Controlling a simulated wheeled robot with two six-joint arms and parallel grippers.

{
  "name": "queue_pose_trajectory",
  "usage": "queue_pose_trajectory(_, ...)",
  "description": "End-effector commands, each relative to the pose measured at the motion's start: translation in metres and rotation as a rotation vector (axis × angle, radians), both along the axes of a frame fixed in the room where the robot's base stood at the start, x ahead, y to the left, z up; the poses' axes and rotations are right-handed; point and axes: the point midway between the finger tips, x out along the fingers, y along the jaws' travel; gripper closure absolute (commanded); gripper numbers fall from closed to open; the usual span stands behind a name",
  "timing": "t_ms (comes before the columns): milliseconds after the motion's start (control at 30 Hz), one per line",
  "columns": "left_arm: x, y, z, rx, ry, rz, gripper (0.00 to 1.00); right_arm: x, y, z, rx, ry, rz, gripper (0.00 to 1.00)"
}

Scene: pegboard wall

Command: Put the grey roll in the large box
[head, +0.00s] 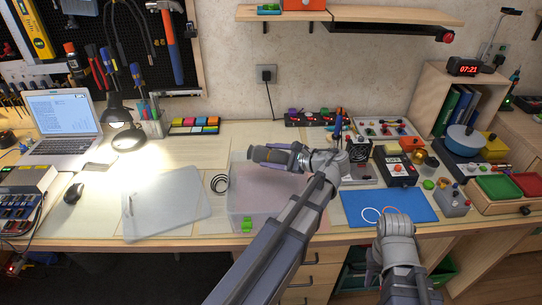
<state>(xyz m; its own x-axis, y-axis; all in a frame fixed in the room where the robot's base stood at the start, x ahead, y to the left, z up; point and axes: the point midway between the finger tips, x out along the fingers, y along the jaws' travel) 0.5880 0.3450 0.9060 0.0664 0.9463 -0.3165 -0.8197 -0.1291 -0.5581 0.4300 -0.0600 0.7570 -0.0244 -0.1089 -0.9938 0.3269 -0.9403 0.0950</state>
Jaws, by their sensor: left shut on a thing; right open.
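A dark grey cylindrical piece, which looks like the grey roll (258,153), is at the tip of my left gripper (276,156). My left gripper is shut on it, and its fingers partly hide it. They appear over the back part of a large translucent box (236,206) at the middle of the bench. I cannot tell how high above the box floor the roll is. My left forearm crosses the box's right side and hides part of it. My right gripper (374,268) is low at the bench's front edge, empty, its fingers mostly hidden by its wrist.
A laptop (64,122), lamp (128,136) and several devices crowd the sides.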

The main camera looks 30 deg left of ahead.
Motion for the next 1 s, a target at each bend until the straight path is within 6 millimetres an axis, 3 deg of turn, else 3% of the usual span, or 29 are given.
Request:
queue_pose_trajectory(100,0.000,0.000,0.000,0.001,0.000,0.001,1.00,0.000,0.000,0.000,0.000,0.000,0.000,0.59)
queue_pose_trajectory(133,0.000,0.000,-0.001,0.000,0.000,0.000,0.33,0.000,0.000,-0.001,0.000,0.000,0.000,0.59)
queue_pose_trajectory(367,0.000,0.000,0.000,0.000,0.000,0.000,0.07,0.000,0.000,0.000,0.000,0.000,0.000,0.59)
queue_pose_trajectory(633,0.000,0.000,0.001,0.000,0.000,0.000,0.06,0.000,0.000,0.001,0.000,0.000,0.000,0.59)
queue_pose_trajectory(800,0.000,0.000,0.017,0.000,0.000,0.000,0.06,0.000,0.000,0.017,0.000,0.000,0.000,0.59)
queue_pose_trajectory(1000,-0.002,-0.042,0.029,0.000,0.000,-0.005,0.06,0.000,0.000,0.029,0.000,0.000,0.000,0.59)
